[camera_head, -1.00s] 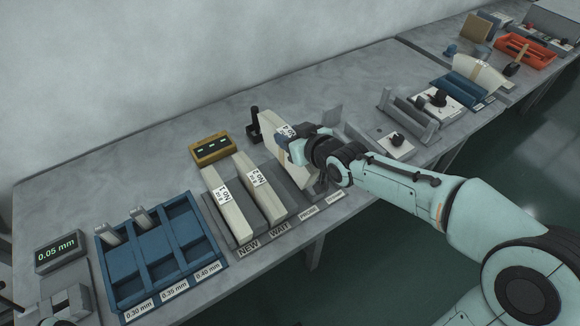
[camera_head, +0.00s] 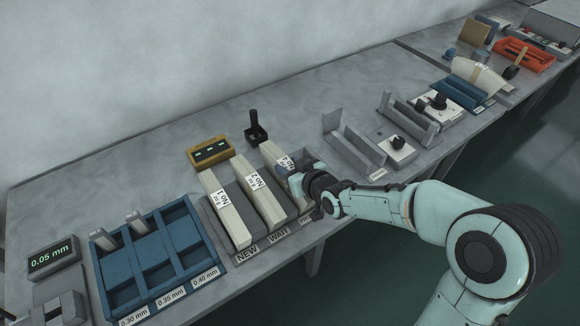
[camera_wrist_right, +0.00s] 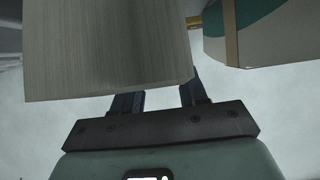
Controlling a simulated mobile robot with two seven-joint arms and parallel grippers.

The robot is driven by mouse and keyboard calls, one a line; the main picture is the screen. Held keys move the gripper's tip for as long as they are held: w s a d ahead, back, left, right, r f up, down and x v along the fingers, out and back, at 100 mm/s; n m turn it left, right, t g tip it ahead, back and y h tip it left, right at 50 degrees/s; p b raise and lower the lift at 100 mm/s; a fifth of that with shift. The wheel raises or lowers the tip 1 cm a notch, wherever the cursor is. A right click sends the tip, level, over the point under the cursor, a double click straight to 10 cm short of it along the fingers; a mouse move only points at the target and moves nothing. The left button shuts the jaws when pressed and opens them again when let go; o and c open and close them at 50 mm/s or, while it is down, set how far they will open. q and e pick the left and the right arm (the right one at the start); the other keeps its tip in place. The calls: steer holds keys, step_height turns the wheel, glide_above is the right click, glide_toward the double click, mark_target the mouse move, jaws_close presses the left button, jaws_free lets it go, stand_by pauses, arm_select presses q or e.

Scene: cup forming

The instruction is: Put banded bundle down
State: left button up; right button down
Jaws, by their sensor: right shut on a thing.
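My right gripper (camera_head: 290,175) is shut on a cream bundle (camera_head: 274,158) with a white label, the rightmost of three in the grey labelled rack (camera_head: 243,249). This bundle sits low, at about the height of its neighbours. The gripper hides its front part, and I cannot tell whether it rests on the rack. Bundles No. 1 (camera_head: 228,212) and No. 2 (camera_head: 259,193) stand to its left. In the right wrist view, a cream slab (camera_wrist_right: 105,50) covers the fingertips; a green and cream piece with a tan band (camera_wrist_right: 231,30) shows beside it. My left gripper is not in view.
A blue compartment tray (camera_head: 150,255) and a 0.05 mm display (camera_head: 54,257) are at the left. A yellow-brown box (camera_head: 210,152) and a black upright post (camera_head: 255,128) stand behind the rack. A grey fixture (camera_head: 355,150) is to the right.

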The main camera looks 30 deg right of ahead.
steer(key=c, duration=1)
jaws_free()
steer(key=shift+f, duration=0.15)
steer(key=o, duration=0.4)
steer(key=shift+s+r, duration=0.25)
steer(key=shift+r, duration=0.1)
steer(key=p+v, duration=0.1)
steer(key=v, duration=1)
steer(key=shift+s+p, duration=0.2)
steer(key=shift+p, duration=0.1)
steer(key=shift+d, duration=0.1)
